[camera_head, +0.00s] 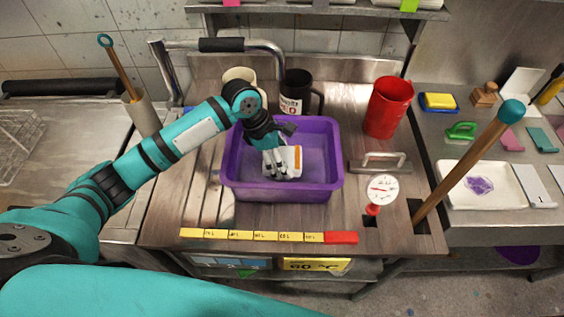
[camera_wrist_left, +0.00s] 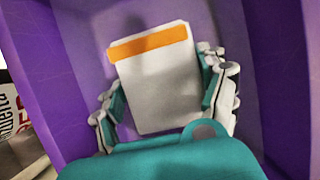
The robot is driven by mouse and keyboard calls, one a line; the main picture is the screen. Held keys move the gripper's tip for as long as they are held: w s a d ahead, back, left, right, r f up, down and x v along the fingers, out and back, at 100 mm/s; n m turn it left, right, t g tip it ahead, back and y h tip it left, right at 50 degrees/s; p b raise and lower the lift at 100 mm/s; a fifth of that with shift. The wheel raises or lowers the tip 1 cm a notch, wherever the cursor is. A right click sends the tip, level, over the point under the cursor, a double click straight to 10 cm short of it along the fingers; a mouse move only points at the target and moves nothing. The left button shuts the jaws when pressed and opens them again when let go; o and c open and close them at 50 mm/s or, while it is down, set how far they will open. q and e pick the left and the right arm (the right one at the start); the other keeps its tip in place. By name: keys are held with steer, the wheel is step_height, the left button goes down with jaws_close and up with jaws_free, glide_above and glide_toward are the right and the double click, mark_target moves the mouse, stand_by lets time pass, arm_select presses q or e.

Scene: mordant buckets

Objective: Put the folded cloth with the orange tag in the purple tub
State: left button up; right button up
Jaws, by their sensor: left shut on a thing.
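The purple tub (camera_head: 334,172) stands in the middle of the wooden board; its wall also fills the sides of the left wrist view (camera_wrist_left: 82,80). My left gripper (camera_head: 277,170) reaches down inside the tub. It is shut on the folded cloth (camera_head: 294,166), which is white with an orange band, the orange tag, near one edge. In the left wrist view the cloth (camera_wrist_left: 158,88) sits between the two fingers, with the tub walls around it. I cannot tell whether the cloth touches the tub floor. My right gripper is not in view.
Behind the tub stand a cream mug (camera_head: 240,76) and a dark mug (camera_head: 297,92). A red jug (camera_head: 388,108) is at right, near a metal handle (camera_head: 380,163) and a dial thermometer (camera_head: 382,190). A wooden stick (camera_head: 470,165) leans upward at the board's right edge.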

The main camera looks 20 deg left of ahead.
arm_select(q)
step_height(320, 180, down, 3)
steer(key=shift+f, duration=0.2)
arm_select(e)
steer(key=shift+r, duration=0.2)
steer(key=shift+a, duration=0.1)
arm_select(q)
steer(key=shift+p, duration=0.3)
steer(key=o, duration=1.3)
steer(key=shift+o, duration=0.2)
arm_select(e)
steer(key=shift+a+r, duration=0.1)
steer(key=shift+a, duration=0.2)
arm_select(q)
steer(key=b+v, duration=0.1)
steer(key=v, duration=1.1)
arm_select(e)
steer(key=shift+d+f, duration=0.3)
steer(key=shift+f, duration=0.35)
